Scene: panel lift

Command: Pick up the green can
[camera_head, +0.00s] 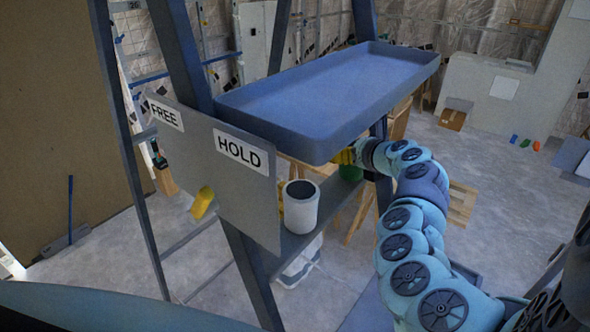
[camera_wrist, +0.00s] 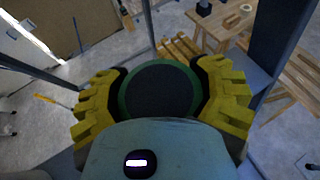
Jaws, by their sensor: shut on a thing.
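The green can (camera_wrist: 127,103) sits between the yellow fingers of my gripper (camera_wrist: 160,95) in the wrist view, its dark round top facing the camera. The fingers are shut on it from both sides. In the head view a small part of the green can (camera_head: 350,172) shows below the blue tray, at the right end of the grey shelf. My gripper (camera_head: 345,156) is there too, partly hidden by the tray edge. I cannot tell whether the can touches the shelf.
The blue tray (camera_head: 400,62) hangs just above my gripper. A white can (camera_head: 300,207) stands on the shelf (camera_head: 328,205) to the left. A panel marked FREE and HOLD (camera_head: 225,165) and dark frame posts (camera_head: 256,272) stand further left. A wooden table (camera_wrist: 228,33) is behind.

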